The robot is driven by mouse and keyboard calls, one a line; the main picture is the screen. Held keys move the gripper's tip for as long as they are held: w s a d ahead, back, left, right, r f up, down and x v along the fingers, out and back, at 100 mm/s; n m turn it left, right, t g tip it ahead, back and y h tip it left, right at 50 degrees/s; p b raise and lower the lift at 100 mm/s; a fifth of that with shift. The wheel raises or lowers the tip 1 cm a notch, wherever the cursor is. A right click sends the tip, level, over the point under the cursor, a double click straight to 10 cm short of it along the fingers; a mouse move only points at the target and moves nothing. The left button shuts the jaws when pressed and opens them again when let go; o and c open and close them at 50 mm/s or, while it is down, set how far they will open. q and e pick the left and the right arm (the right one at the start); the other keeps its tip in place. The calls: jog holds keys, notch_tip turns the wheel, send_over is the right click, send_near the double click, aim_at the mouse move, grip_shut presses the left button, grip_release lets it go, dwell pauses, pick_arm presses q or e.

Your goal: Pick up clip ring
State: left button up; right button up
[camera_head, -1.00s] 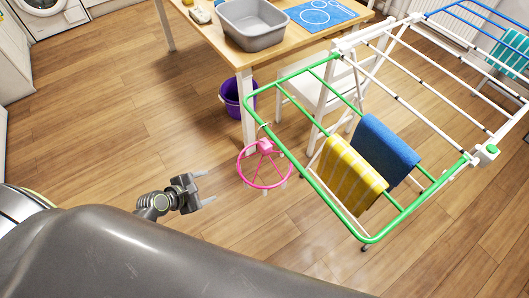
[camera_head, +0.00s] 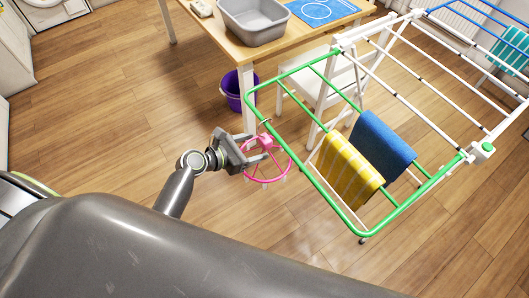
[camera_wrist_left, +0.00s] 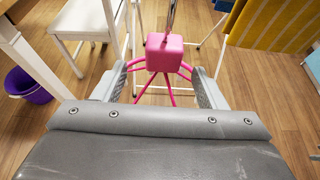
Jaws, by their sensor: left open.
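The pink clip ring (camera_head: 288,166) hangs at the left corner of the drying rack's green frame, with small clips below it. Its pink hub block (camera_wrist_left: 165,52) shows in the left wrist view, between the two fingers and a little beyond their tips, with a hook stem rising from it. My left gripper (camera_head: 266,150) is open, with its fingers reaching over the near side of the ring. In the left wrist view the fingers (camera_wrist_left: 165,82) stand apart on either side of the pink spokes. My right gripper is not in view.
The drying rack (camera_head: 300,68) fills the right side, with a yellow striped cloth (camera_head: 348,172) and a blue cloth (camera_head: 382,145) on it. A wooden table (camera_head: 215,38) with a grey basin (camera_head: 254,22), a white chair (camera_head: 310,72) and a purple bucket (camera_head: 232,92) stand behind.

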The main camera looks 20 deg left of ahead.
aim_at(269, 143)
pick_arm(q)
jog(key=shift+x, duration=3.25)
jog(key=shift+c, duration=0.2)
jog(key=shift+s, duration=0.1)
jog(key=c, duration=1.2)
jog(key=shift+o, duration=0.2)
